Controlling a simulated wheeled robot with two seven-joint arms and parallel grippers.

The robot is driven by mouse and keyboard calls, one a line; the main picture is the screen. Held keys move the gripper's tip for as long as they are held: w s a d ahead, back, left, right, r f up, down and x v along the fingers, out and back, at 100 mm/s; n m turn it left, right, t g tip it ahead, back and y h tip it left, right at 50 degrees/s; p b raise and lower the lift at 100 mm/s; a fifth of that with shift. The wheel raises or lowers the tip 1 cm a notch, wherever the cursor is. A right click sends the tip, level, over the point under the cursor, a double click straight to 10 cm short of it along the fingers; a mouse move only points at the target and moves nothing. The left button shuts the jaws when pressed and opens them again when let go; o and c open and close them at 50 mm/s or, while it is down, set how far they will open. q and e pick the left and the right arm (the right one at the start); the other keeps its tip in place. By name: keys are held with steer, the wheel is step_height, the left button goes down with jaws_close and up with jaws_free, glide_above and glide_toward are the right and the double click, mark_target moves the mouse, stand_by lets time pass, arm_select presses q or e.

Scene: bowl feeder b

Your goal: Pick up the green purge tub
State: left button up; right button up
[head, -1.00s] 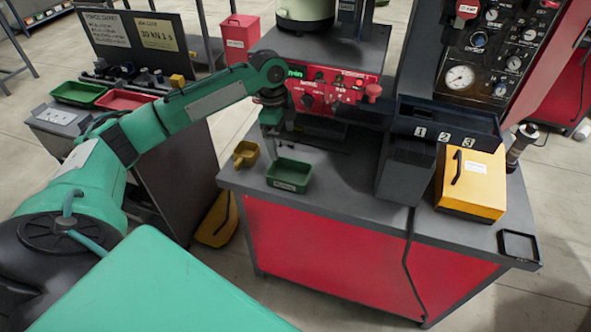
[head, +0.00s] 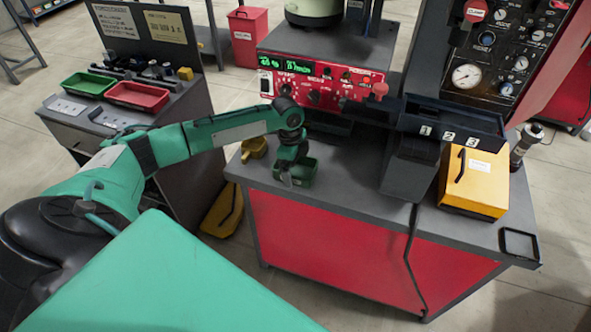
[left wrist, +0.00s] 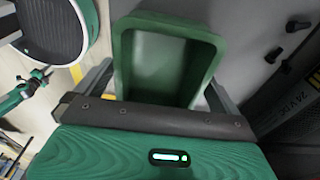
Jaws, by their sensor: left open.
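The green purge tub (head: 307,174) sits on the left part of the red-fronted bench's grey top, partly hidden by my left gripper (head: 291,177). In the left wrist view the open tub (left wrist: 162,66) looks empty and lies between the two spread fingers of my left gripper (left wrist: 160,82). One finger is on each side of the tub's walls. The gripper is open; I cannot tell whether either finger touches the tub. My right gripper is in neither view.
A small yellow scoop (head: 256,147) stands just left of the tub. A red control panel (head: 318,82) is behind it. A dark numbered chute (head: 408,160) and a yellow box (head: 474,180) stand to the right. Green (head: 88,83) and red (head: 137,96) trays lie on the left bench.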

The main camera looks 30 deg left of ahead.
arm_select(q)
steer(key=c, duration=1)
steer(key=shift+c, duration=0.4)
steer(key=shift+r, duration=0.15)
